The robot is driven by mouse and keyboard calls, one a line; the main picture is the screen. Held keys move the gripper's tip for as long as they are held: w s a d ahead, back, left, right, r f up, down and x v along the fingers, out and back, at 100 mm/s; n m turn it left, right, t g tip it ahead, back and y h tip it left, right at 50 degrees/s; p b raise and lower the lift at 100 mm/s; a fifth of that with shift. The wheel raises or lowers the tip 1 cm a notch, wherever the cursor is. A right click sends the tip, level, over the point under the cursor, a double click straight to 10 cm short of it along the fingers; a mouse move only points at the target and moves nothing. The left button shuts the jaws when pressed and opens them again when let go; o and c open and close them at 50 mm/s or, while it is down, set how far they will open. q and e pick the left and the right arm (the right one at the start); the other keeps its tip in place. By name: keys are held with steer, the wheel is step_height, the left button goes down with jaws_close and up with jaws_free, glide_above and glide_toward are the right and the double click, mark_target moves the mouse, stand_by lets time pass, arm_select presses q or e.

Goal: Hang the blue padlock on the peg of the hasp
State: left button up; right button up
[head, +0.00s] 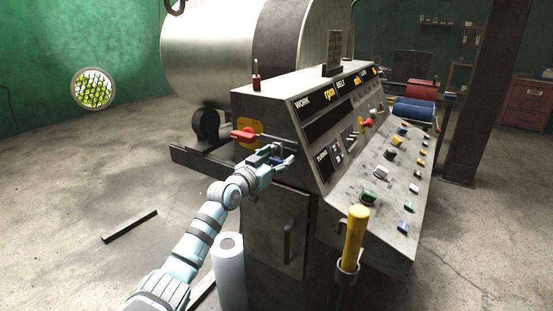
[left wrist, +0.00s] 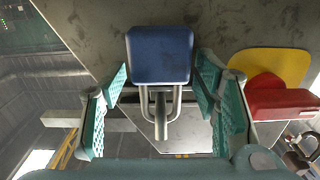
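The blue padlock (left wrist: 160,55) is in the middle of the left wrist view, with its body toward the top of the picture and its silver shackle (left wrist: 179,108) below. A round metal peg (left wrist: 162,118) shows within the shackle loop. The shackle appears to be around the peg; whether its weight rests there I cannot tell. My left gripper (left wrist: 164,80) is open, with a teal finger on each side of the padlock and a narrow gap on the right. In the head view the left gripper (head: 278,155) is at the cabinet's side and mostly hides the padlock. My right gripper is not in view.
A red handle on a yellow plate (head: 247,134) is close to the left gripper; the red handle also shows in the left wrist view (left wrist: 280,103). The control panel (head: 340,135) rises to the right. A white roll (head: 229,272) stands below my arm.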

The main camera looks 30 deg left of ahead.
arm_select(q)
steer(key=shift+s+f, duration=0.1)
steer(key=shift+s, duration=0.05)
steer(key=s, duration=1.1)
steer(key=shift+s+d, duration=0.2)
steer(key=shift+s, duration=0.15)
steer(key=shift+m, duration=0.3)
